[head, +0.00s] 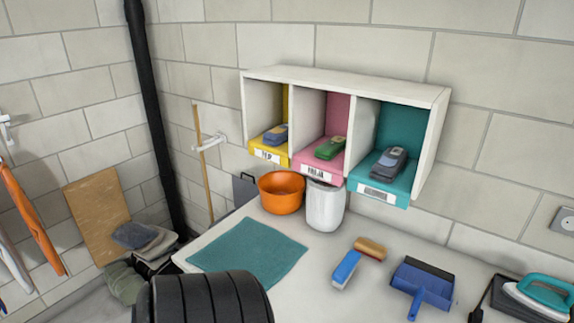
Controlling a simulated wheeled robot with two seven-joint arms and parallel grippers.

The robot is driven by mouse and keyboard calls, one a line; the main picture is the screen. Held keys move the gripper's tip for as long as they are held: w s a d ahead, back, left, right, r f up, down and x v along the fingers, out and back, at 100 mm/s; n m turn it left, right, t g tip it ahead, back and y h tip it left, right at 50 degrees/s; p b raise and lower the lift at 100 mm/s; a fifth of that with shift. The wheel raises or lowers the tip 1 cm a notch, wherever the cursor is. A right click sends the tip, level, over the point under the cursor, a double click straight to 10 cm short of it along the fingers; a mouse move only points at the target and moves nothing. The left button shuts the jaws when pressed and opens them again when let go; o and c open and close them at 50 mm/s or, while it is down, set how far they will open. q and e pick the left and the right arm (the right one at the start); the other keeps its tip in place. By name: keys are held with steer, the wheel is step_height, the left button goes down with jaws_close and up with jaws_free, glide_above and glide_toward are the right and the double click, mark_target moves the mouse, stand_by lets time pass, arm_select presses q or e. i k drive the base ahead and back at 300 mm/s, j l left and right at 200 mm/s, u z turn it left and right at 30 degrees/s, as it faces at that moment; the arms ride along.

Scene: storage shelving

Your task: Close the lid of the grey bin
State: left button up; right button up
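No grey bin with a lid can be clearly made out in the head view. A dark grey upright panel (243,189) shows behind the table's far left edge, partly hidden by an orange bowl (281,193); I cannot tell whether it is a raised lid. A whitish cylindrical container (325,207) stands on the table under the shelf, its top close below the pink compartment; I cannot tell if it has a lid. Neither of my grippers is in view.
The white table (320,270) holds a teal cloth (250,246), a brush (347,268), a blue dustpan (423,284) and a teal iron (541,294). A white three-compartment shelf (345,79) hangs above. A wooden board (95,215) leans at left.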

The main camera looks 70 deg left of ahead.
mark_target(244, 191)
steer(key=u, duration=2.45)
steer(key=j+z, duration=0.1)
steer(key=z, duration=0.65)
steer(key=i+j+z, duration=0.1)
steer(key=j+z, duration=0.25)
steer(key=j, duration=0.4)
steer(key=j+z, duration=0.4)
steer(key=j, duration=0.35)
steer(key=j+z, duration=0.35)
steer(key=j, duration=0.4)
steer(key=k, duration=0.05)
